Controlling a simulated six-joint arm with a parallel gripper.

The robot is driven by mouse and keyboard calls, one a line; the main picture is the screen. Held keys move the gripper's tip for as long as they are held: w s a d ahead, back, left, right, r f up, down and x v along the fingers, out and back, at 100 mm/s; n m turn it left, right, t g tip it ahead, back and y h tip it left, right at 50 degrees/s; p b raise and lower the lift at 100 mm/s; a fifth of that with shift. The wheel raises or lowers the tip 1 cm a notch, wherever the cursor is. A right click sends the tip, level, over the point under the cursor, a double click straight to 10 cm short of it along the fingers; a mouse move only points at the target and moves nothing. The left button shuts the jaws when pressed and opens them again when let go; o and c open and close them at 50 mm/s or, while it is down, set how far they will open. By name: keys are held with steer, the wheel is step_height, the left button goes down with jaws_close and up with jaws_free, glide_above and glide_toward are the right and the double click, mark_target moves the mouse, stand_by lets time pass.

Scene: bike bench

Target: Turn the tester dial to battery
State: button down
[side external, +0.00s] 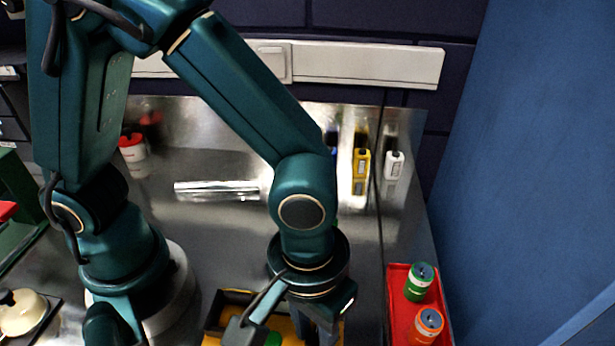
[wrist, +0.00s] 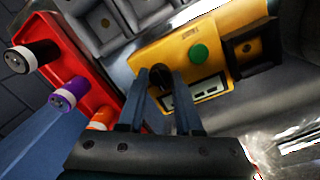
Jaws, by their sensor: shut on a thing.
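The tester is a yellow box (wrist: 205,40) with a round green button (wrist: 199,54), a label strip with small dark windows (wrist: 195,92) and a dark square recess (wrist: 252,48). Its dark dial (wrist: 161,74) sits between the fingertips of my gripper (wrist: 162,80) in the wrist view, and the gripper is shut on it. The fingers hide much of the dial, and I cannot read which setting it points to. In the side view the yellow tester (side external: 212,339) is partly cut off at the bottom edge, behind my wrist.
A grey compartment tray (wrist: 92,22) adjoins the tester in the wrist view. Small yellow (side external: 361,170) and white (side external: 394,165) containers stand behind.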

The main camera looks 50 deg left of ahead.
steer(key=shift+m, duration=0.3)
steer(key=m, duration=0.5)
steer(key=shift+w+m, duration=0.1)
steer(key=shift+m, duration=0.2)
steer(key=m, duration=0.5)
steer(key=shift+g, duration=0.4)
steer(key=m, duration=0.6)
steer(key=shift+w+d+m+y, duration=0.1)
steer(key=shift+m+y, duration=0.2)
steer(key=shift+m, duration=0.1)
steer(key=m, duration=0.5)
steer(key=shift+m, duration=0.3)
steer(key=c, duration=0.6)
jaws_free()
